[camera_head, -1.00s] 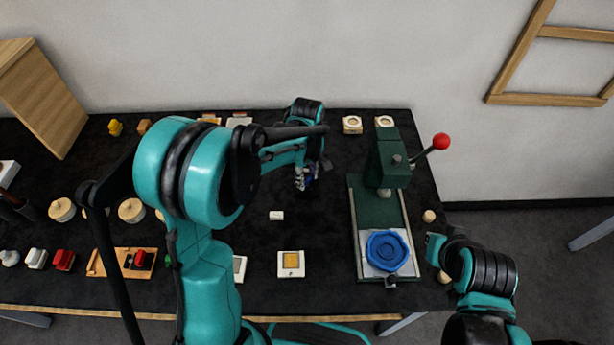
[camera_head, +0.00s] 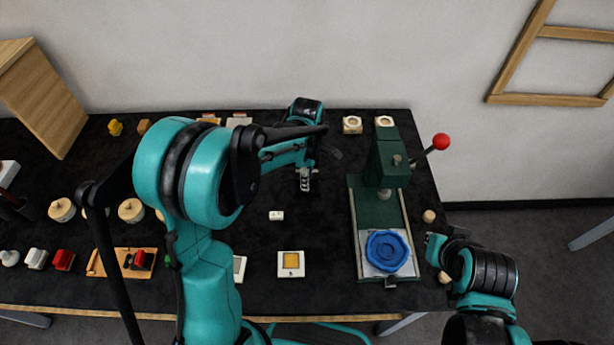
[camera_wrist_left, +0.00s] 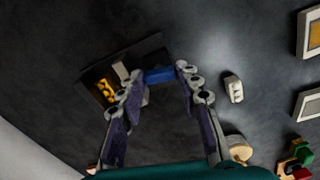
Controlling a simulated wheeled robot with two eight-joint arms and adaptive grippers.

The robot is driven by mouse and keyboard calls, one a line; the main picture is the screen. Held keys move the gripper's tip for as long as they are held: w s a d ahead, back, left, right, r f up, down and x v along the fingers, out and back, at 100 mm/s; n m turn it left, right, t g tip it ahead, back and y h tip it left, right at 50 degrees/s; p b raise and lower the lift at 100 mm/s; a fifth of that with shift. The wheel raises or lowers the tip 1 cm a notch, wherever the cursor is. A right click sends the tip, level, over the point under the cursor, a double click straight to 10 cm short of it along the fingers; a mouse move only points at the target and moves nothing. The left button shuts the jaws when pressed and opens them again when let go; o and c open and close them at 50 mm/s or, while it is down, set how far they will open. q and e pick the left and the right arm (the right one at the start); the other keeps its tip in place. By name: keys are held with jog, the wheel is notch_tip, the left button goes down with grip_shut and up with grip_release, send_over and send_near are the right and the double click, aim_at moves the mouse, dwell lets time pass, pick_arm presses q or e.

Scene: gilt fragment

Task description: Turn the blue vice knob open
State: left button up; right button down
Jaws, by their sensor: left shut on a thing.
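The blue vice knob (camera_wrist_left: 160,76) shows in the left wrist view between my left fingertips, at the edge of a dark vice body (camera_wrist_left: 150,48). My left gripper (camera_head: 305,181) is over the back middle of the table in the head view, and its fingers (camera_wrist_left: 163,80) are shut on the knob. The knob is hidden behind the gripper in the head view. A grey block and something yellow sit in the vice beside the left finger. My right gripper (camera_head: 434,245) is at the table's right edge; its fingers cannot be made out.
A green press (camera_head: 388,165) with a red-ball lever stands right of my left gripper, a blue disc (camera_head: 388,250) on its base. A small white block (camera_head: 276,215) and a framed yellow tile (camera_head: 291,262) lie in front. The table between them is bare.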

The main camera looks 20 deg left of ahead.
dwell(0.3)
pick_arm(q)
jog(key=o, duration=1.2)
jog(key=shift+c, duration=0.2)
jog(key=shift+r, duration=3.95)
jog(key=shift+s+r, duration=0.1)
jog(key=shift+s, duration=0.05)
jog(key=s+a+r+m+t, duration=0.1)
jog(key=s+m+t, duration=0.2)
jog(key=s+m, duration=0.5)
jog(key=s+a+r+m+t, duration=0.1)
jog(key=s+m+t, duration=0.3)
jog(key=s+m, duration=0.4)
jog(key=r+m+b, duration=0.1)
jog(key=m, duration=0.1)
jog(key=shift+s+a+m, duration=0.25)
jog(key=shift+s+m, duration=0.15)
